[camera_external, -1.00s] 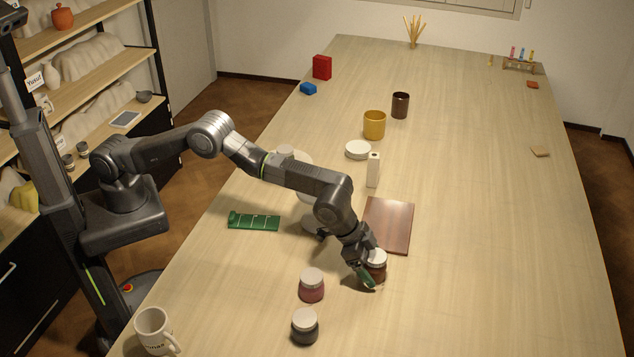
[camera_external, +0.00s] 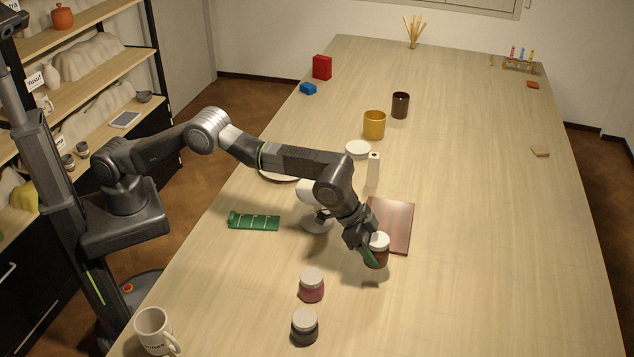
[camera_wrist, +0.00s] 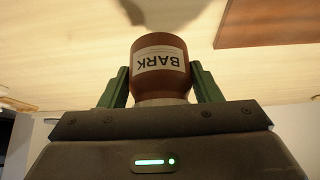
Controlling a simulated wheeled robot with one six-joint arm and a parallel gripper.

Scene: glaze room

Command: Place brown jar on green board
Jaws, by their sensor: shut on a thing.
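The brown jar (camera_external: 378,255) has a white lid and is held above the table by my gripper (camera_external: 371,254). In the wrist view the brown jar (camera_wrist: 160,66) carries a label reading "BARK" and sits between the two green fingers of my gripper (camera_wrist: 160,88), which are shut on it. The green board (camera_external: 254,222) lies flat on the table left of my gripper, with pale markings across it. It is apart from the jar.
A reddish-brown board (camera_external: 397,222) lies just behind the jar. The table's right side is mostly clear.

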